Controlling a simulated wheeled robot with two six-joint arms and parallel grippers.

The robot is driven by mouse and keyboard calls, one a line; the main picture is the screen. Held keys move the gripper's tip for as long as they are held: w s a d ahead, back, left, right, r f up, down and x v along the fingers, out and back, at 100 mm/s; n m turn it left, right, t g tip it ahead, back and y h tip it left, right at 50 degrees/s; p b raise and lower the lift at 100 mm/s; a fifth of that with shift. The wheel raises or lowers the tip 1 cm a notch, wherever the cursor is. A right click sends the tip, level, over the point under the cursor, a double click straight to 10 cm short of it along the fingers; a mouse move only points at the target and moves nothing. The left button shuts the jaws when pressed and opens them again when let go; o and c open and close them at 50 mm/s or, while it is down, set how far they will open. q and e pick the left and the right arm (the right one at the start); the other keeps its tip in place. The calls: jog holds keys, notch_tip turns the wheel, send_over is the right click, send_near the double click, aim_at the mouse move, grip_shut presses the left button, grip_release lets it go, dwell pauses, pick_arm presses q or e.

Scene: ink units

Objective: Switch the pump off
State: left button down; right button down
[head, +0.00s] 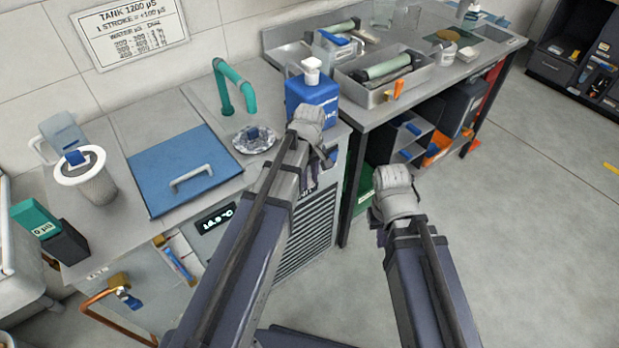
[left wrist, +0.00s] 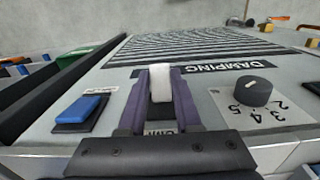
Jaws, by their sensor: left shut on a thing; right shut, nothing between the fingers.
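In the left wrist view, my left gripper (left wrist: 160,95) is shut on a pale upright lever (left wrist: 160,82) on the grey front panel of the sink unit. A label under the lever is mostly covered by the gripper and not readable. A blue rocker switch (left wrist: 85,110) on a black base is left of it. A black dial (left wrist: 253,91) with numbers sits right, by the word DAMPING. I cannot read which control is the pump's. In the head view, my left gripper (head: 327,158) is at the unit's right front, mostly hidden by my arm. My right gripper (head: 378,226) is shut and empty, partly hidden.
The unit top carries a blue lid (head: 182,165), a teal tap (head: 234,88) and a blue bottle (head: 312,95). A steel table (head: 455,72) with a tray adjoins on the right. The floor (head: 540,210) right of my right arm is clear.

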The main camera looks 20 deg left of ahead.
pick_arm(q)
jog(key=shift+s+d+f+t+y+b, duration=0.1)
jog(key=shift+s+f+t+y+b, duration=0.1)
jog(key=shift+f+t+y+b, duration=0.15)
jog(key=shift+w+y, duration=0.1)
jog(key=shift+y, duration=0.15)
jog(key=shift+r+t, duration=0.1)
jog(key=shift+t, duration=0.15)
jog(key=c, duration=0.6)
grip_release()
